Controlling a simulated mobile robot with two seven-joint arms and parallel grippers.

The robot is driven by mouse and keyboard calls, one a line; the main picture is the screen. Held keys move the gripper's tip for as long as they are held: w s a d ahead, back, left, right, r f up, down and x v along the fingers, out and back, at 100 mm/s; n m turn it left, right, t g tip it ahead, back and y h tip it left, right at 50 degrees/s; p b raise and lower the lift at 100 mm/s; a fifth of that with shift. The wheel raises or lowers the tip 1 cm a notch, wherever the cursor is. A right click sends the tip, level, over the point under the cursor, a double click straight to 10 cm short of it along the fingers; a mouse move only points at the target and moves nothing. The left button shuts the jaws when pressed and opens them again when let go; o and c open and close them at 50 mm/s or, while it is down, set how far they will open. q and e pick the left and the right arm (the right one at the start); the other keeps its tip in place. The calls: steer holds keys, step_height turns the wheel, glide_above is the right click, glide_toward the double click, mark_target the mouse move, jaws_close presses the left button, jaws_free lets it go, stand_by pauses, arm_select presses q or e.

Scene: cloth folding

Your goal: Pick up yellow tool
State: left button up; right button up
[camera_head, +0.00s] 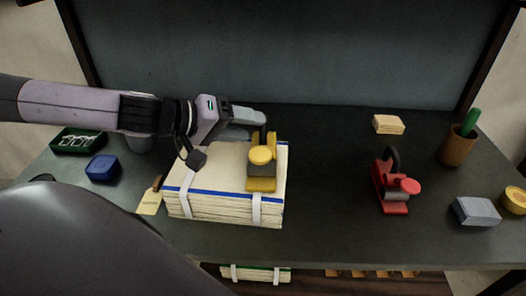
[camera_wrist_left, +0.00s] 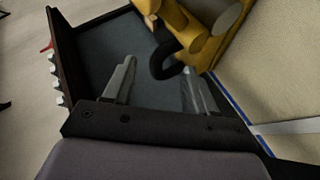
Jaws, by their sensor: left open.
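The yellow tool (camera_head: 262,171) lies on top of a strapped stack of cream cloth (camera_head: 225,208). It has a round yellow knob, a grey roller part and a black curved handle at its far end. My left gripper (camera_head: 258,124) is open and reaches in from the left, its fingers close to the black handle. In the left wrist view the yellow tool (camera_wrist_left: 193,22) is at the top, with the handle just beyond and between the two open fingers (camera_wrist_left: 160,85). I cannot tell if a finger touches the handle. My right gripper is not in view.
A red tool (camera_head: 393,187) of similar shape stands at right. A beige block (camera_head: 388,124), a brown cup (camera_head: 457,148), a grey block (camera_head: 476,211) and a yellow roll (camera_head: 513,200) are near it. A blue box (camera_head: 102,168) and a green tray (camera_head: 78,141) are at left. The table (camera_head: 330,190) middle is clear.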

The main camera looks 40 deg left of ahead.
arm_select(q)
steer(key=shift+b+x, duration=0.9)
steer(key=shift+b, duration=0.2)
steer(key=shift+w+f, duration=0.1)
steer(key=shift+w, duration=0.05)
jaws_close()
steer(key=shift+d+f, duration=0.15)
steer(key=shift+f, duration=0.05)
stand_by(0.7)
steer(key=shift+r, duration=0.2)
